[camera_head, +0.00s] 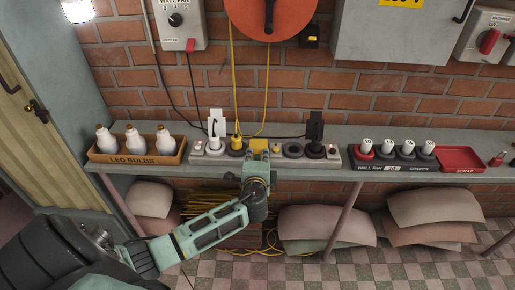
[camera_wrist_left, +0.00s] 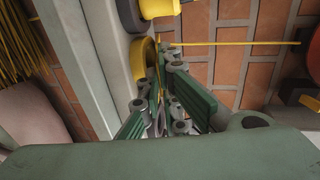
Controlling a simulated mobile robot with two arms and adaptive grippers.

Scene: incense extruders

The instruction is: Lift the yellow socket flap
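A yellow socket flap (camera_head: 259,145) is on the grey power strip (camera_head: 214,155) at the back of the bench, just beyond my left gripper (camera_head: 258,166). In the left wrist view a rounded yellow part (camera_wrist_left: 146,64), likely the flap, stands right beside the fingertips of my left gripper (camera_wrist_left: 164,72). The fingers are close together and appear shut, with nothing clearly held between them. I cannot tell whether they touch the flap or how far it is raised. The gripper hides part of the socket in the head view. My right gripper is not in view.
A yellow plug (camera_head: 236,142) sits left of the flap; black plugs (camera_head: 315,130) stand to the right. An LED bulb box (camera_head: 136,155) is at left. A spares tray (camera_head: 395,163) and red scrap tray (camera_head: 462,159) are at right. Yellow cords hang behind.

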